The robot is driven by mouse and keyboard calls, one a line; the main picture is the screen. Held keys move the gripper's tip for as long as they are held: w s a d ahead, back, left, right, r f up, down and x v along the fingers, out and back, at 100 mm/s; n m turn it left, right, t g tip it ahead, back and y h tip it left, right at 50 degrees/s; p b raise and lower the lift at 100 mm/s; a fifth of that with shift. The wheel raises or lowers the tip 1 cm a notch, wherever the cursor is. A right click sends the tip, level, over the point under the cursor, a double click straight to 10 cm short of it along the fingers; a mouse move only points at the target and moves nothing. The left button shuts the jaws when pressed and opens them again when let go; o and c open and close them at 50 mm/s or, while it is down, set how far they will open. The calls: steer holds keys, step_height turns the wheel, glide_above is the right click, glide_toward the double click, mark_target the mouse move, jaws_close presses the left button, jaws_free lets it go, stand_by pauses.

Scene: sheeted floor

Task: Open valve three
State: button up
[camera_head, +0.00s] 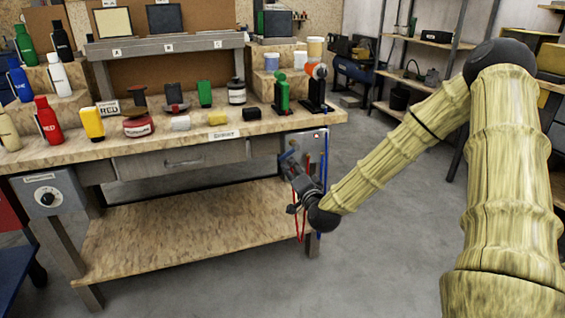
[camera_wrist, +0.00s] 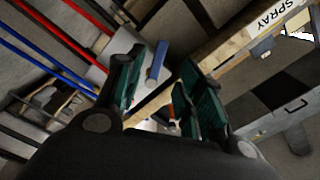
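A grey panel (camera_head: 311,147) is on the right end of the workbench, with red and blue lines and handles near it. No valve number is readable, so I cannot tell which is valve three. In the wrist view, a blue handle (camera_wrist: 157,62) shows beyond and between my fingers, and a small red part (camera_wrist: 172,108) shows beside the right finger. My gripper (camera_head: 292,170) is in front of the panel. In the wrist view its two dark green-padded fingers (camera_wrist: 160,92) stand apart, with nothing seen gripped. Whether a finger touches a handle is unclear.
The workbench (camera_head: 200,145) holds bottles, blocks and cans, and has a lower shelf (camera_head: 190,230). Red pipes (camera_wrist: 75,25) and blue pipes (camera_wrist: 45,62) run at the left of the wrist view. A drawer (camera_head: 180,162) is left of the panel. The floor at right is clear.

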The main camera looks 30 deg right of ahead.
mark_target(283, 158)
steer(key=b+x, duration=0.1)
steer(key=x, duration=0.9)
steer(key=shift+a, duration=0.1)
jaws_close()
